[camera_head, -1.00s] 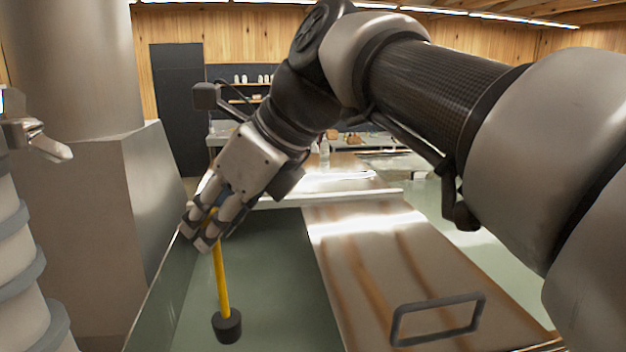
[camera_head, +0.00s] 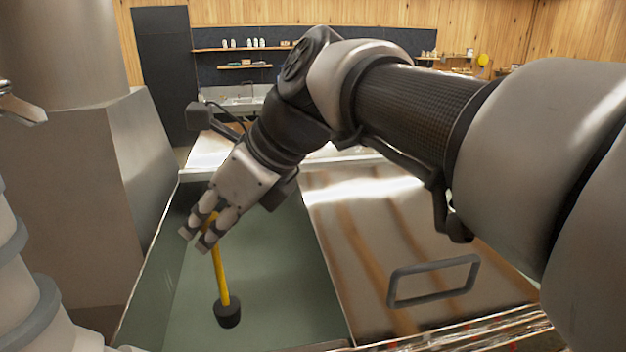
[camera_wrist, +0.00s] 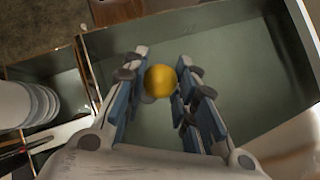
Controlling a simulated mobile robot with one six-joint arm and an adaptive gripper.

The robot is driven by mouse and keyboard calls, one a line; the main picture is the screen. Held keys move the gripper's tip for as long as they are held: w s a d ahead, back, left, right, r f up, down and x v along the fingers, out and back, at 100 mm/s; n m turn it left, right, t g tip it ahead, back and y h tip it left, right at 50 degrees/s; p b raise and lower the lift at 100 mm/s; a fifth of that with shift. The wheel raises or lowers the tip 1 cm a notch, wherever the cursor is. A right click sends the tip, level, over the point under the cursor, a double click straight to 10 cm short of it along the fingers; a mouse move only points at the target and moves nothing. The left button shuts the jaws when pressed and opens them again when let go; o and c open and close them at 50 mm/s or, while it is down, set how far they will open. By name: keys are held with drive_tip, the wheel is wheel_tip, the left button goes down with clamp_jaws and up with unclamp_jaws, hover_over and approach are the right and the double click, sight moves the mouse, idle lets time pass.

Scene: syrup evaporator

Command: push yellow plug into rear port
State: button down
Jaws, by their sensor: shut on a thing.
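The yellow plug (camera_head: 221,270) is a slim yellow rod with a thick black cylinder (camera_head: 228,313) at its lower end. My gripper (camera_head: 202,232) is shut on the rod's upper end and holds it nearly upright, slightly tilted, black end down. In the wrist view the rod's round yellow top (camera_wrist: 160,81) shows between the blue-padded fingers (camera_wrist: 158,90); the black end is hidden below it. The plug is over or in a green-grey, straight-walled pan (camera_head: 285,250). I cannot tell whether the black end touches the pan's floor. No port can be made out.
A metal cover with a grey handle (camera_head: 433,281) lies right of the open pan section. A large metal block (camera_head: 75,190) stands to the left. A sink counter and shelves (camera_head: 245,66) are at the back. The pan floor around the plug looks clear.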

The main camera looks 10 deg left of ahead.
hover_over(238, 309)
drive_tip(key=a, duration=0.2)
wheel_tip(238, 309, down, 4)
wheel_tip(238, 309, down, 9)
drive_tip(key=b, duration=0.8)
drive_tip(key=shift+w+d, duration=0.15)
drive_tip(key=shift+f+b, duration=1.15)
drive_tip(key=shift+f, duration=1.6)
drive_tip(key=c, duration=1.2)
unclamp_jaws()
